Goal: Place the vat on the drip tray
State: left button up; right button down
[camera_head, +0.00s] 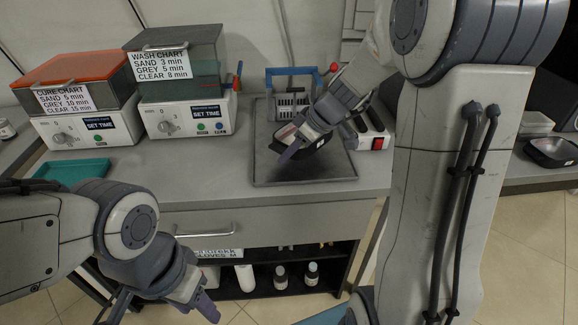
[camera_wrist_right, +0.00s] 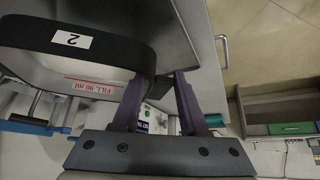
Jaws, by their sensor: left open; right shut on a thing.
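The vat (camera_wrist_right: 105,48) is a black-rimmed shallow tray with a white "2" label and red "FILL 90 ml" text. In the head view the vat (camera_head: 317,144) is partly hidden behind my right gripper (camera_head: 291,146). That gripper is shut on the vat's edge, and its purple fingers (camera_wrist_right: 158,90) show in the right wrist view. The drip tray (camera_head: 335,172) is a flat dark grey square with a low rim on the bench. The vat is over its back left part; I cannot tell whether they touch. My left gripper (camera_head: 163,307) is open and empty, low in front of the bench.
A blue-handled rack or press (camera_head: 292,92) stands behind the drip tray. Two control boxes with wash (camera_head: 188,117) and cure (camera_head: 75,128) charts stand to the left. A teal tray (camera_head: 70,170) lies at the bench's left front. The bench between it and the drip tray is clear.

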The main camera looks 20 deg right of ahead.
aim_at(281, 174)
jog(key=shift+a+f, duration=0.2)
jog(key=shift+a, duration=0.05)
jog(key=shift+f+b, duration=0.45)
jog(key=shift+f, duration=1.5)
jog(key=shift+f+b, duration=0.2)
jog(key=shift+b, duration=0.1)
jog(key=c, duration=0.7)
grip_release()
